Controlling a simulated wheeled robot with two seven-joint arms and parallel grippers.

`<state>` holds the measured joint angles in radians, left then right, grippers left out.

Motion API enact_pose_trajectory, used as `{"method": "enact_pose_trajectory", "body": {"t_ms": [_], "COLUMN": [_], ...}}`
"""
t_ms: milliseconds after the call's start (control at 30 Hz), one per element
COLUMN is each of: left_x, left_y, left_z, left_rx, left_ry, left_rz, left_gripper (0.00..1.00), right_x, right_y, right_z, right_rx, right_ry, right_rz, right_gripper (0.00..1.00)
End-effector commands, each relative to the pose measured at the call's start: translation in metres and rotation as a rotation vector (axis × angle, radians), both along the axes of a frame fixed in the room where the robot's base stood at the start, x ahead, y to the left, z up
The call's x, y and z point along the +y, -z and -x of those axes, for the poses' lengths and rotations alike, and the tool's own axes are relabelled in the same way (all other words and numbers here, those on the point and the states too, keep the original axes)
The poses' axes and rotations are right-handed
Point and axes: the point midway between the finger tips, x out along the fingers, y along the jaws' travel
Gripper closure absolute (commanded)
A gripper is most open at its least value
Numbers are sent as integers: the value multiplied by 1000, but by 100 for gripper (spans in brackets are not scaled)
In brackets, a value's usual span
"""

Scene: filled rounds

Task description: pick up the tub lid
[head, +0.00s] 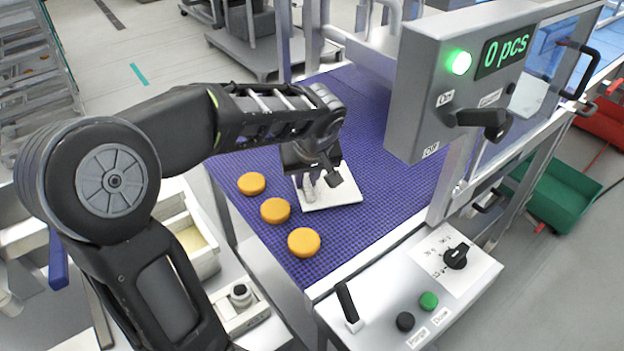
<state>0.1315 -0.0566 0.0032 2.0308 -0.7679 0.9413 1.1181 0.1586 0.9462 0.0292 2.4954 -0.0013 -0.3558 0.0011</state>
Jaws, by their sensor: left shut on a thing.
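A flat white square piece, which I take for the tub lid (345,196), lies on or just above the blue belt (375,130); I cannot tell whether it touches it. My left gripper (321,187) reaches down from the left and is shut at the lid's middle. The gripper's wrist hides the far part of the lid, and the exact grip is too small to see. My right gripper is not in view.
Several orange rounds (275,210) lie on the belt left of the lid. A grey machine head (425,100) with a green lamp stands to the right. A control panel (415,290) is in front. A white tub (205,262) stands left of the belt.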

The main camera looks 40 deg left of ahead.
Motion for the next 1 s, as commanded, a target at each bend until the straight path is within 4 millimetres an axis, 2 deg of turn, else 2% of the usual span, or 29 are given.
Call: {"method": "enact_pose_trajectory", "body": {"t_ms": [33,167,400,600,733,1000], "left_x": [0,1,0,0,0,0], "left_y": [-4,-19,-67,-96,-102,-102], "left_z": [0,-1,-1,-1,0,0], "left_rx": [1,-5,-5,-3,-2,-1], "left_ry": [0,-1,-1,0,0,0], "left_rz": [0,-1,-1,0,1,0], "left_gripper": [100,100,100,100,100,100], "right_x": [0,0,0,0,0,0], "right_y": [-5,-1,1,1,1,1], "right_z": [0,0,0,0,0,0], "right_rx": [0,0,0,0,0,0], "right_ry": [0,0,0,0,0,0], "right_rz": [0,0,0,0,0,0], "right_gripper": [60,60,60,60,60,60]}}
